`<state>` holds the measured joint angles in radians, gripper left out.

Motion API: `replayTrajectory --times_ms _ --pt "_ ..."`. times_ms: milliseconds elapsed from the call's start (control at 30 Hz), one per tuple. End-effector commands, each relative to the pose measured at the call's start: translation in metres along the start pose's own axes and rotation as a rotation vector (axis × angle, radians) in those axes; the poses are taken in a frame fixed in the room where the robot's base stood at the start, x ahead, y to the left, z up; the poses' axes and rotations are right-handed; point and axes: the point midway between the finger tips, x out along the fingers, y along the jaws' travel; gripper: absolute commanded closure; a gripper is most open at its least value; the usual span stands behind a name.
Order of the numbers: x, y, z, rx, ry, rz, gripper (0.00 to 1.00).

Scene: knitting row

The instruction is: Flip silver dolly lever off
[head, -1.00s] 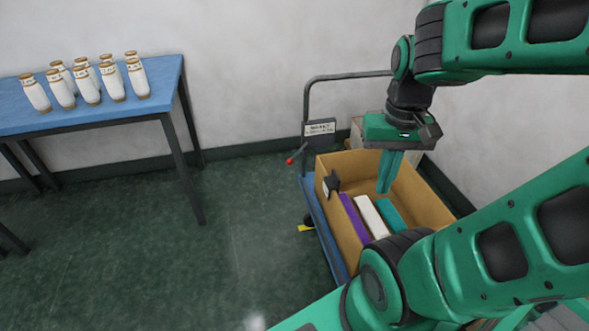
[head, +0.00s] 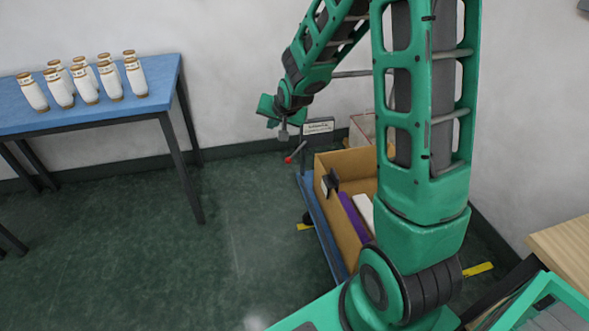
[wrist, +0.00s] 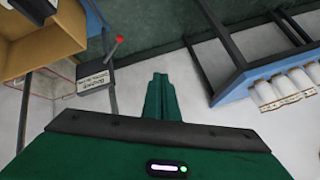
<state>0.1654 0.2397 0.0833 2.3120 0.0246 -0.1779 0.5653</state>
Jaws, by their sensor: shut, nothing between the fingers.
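The silver lever (head: 297,152) with a red knob (head: 288,160) sits at the handle end of the blue dolly (head: 320,232), slanting down to the left in the head view. In the wrist view the lever (wrist: 112,49) and its red knob (wrist: 119,38) show left of the fingers, beside the sign plate (wrist: 92,81). My gripper (wrist: 160,78) is shut and empty, its two green fingers together. In the head view my gripper (head: 275,115) hangs above and slightly left of the lever, apart from it. Its fingertips are hard to make out there.
A cardboard box (head: 345,235) on the dolly holds purple and white items; my arm hides part of it. A sign (head: 318,127) and handle stand beside the lever. A blue table (head: 150,85) with several white bottles (head: 84,85) is at left. The floor between is clear.

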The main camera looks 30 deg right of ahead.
Motion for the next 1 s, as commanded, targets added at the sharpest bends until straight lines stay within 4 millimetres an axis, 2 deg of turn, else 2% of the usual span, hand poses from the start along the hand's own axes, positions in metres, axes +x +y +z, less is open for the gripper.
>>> replayTrajectory --times_ms 33,200,500,633,800,1000 --pt "0.022 0.005 -0.002 0.048 0.016 -0.006 1.0" --pt "0.084 0.017 -0.015 0.228 0.1 -0.057 1.0" --pt "0.181 0.058 -0.017 0.552 0.241 -0.172 1.0" --pt "0.216 0.082 -0.01 0.695 0.3 -0.232 1.0" --pt "0.255 0.118 0.008 0.882 0.376 -0.316 1.0" --pt "0.286 0.168 0.04 1.094 0.47 -0.427 1.0"
